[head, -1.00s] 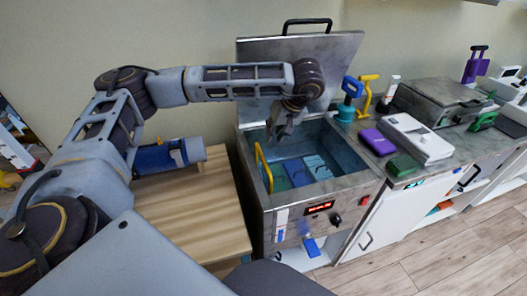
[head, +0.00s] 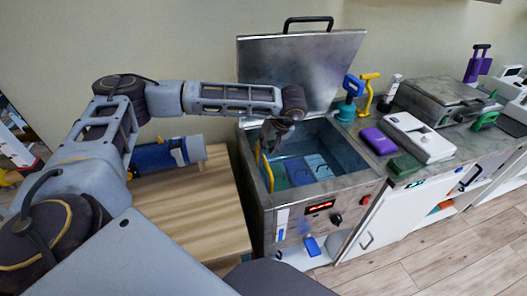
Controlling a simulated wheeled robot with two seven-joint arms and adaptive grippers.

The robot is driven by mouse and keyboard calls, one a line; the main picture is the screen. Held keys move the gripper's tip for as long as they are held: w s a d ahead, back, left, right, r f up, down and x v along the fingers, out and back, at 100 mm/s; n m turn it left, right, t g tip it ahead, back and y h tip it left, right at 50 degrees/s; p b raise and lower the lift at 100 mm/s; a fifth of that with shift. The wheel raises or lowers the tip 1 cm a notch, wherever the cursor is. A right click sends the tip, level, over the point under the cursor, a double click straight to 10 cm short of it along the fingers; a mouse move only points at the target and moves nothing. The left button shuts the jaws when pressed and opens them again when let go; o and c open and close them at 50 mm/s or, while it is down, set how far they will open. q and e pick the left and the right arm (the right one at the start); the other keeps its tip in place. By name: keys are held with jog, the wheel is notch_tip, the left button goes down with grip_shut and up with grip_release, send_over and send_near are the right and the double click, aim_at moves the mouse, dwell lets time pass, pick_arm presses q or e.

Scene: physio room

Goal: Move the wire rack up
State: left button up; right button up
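The steel tank (head: 352,186) stands with its lid (head: 300,72) raised. Inside its left end is a yellow upright handle (head: 268,178), which looks like the visible part of the wire rack. The rack's wires cannot be made out. Blue and green packs (head: 320,167) sit low in the tank, partly in shadow. My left gripper (head: 271,146) points down over the tank's left side, close to the top of the yellow handle. Whether it touches the handle or its fingers are closed cannot be told. My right gripper is out of view.
A wooden table (head: 190,212) with a blue roll (head: 168,155) stands left of the tank. On the counter to the right are a blue tool (head: 349,97), a yellow tool (head: 367,92), a purple box (head: 379,141) and a white device (head: 418,137). The raised lid stands behind my gripper.

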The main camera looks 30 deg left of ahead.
pick_arm(q)
jog(key=shift+x, duration=2.45)
jog(key=shift+r, duration=0.1)
jog(key=shift+c, duration=0.4)
grip_shut()
